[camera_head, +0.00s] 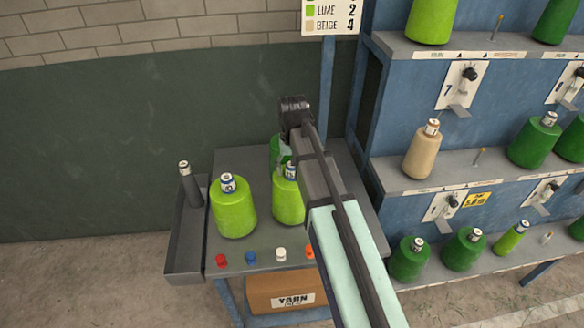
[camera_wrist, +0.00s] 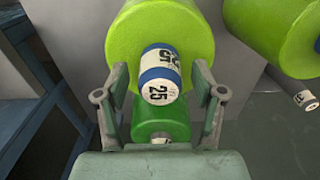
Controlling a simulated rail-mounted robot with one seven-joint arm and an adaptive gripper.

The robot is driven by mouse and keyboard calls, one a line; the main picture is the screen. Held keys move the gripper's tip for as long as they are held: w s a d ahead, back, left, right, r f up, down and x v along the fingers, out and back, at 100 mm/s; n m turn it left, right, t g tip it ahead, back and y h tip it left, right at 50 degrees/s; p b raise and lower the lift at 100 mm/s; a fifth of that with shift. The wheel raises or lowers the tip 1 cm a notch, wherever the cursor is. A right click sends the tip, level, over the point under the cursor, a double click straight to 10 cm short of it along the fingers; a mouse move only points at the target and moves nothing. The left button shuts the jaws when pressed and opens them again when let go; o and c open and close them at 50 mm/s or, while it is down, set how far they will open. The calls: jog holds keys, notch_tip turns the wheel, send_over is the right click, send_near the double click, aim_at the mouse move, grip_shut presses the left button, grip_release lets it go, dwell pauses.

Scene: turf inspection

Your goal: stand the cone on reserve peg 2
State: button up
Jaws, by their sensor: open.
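A lime cone (camera_head: 288,203) stands on the grey table, partly hidden by my arm; its body (camera_wrist: 125,38) and its white-and-blue tube top marked 25 also show in the wrist view. My gripper (camera_wrist: 160,76) is open, with one finger on each side of that tube top in the picture; I cannot tell whether they touch it. A green cone (camera_wrist: 150,130) stands close behind the lime one, mostly hidden in the head view. A second lime cone (camera_head: 234,210) stands to the left. Bare pegs show on the rack (camera_head: 479,156); I cannot read which is reserve peg 2.
The blue rack (camera_head: 400,178) at right holds several green cones, a beige cone (camera_head: 422,152) and lime cones. A tray (camera_head: 185,240) with a dark tube (camera_head: 190,186) hangs at the table's left. Small coloured pieces (camera_head: 281,254) line the table front. A yarn box (camera_head: 285,293) sits underneath.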

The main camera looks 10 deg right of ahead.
notch_tip(320, 180, up, 11)
jog(key=shift+w+f+b, duration=0.1)
jog(key=shift+f+b, duration=0.05)
jog(key=shift+b, duration=1.1)
jog(key=shift+o, duration=0.4)
jog(key=shift+r, duration=0.8)
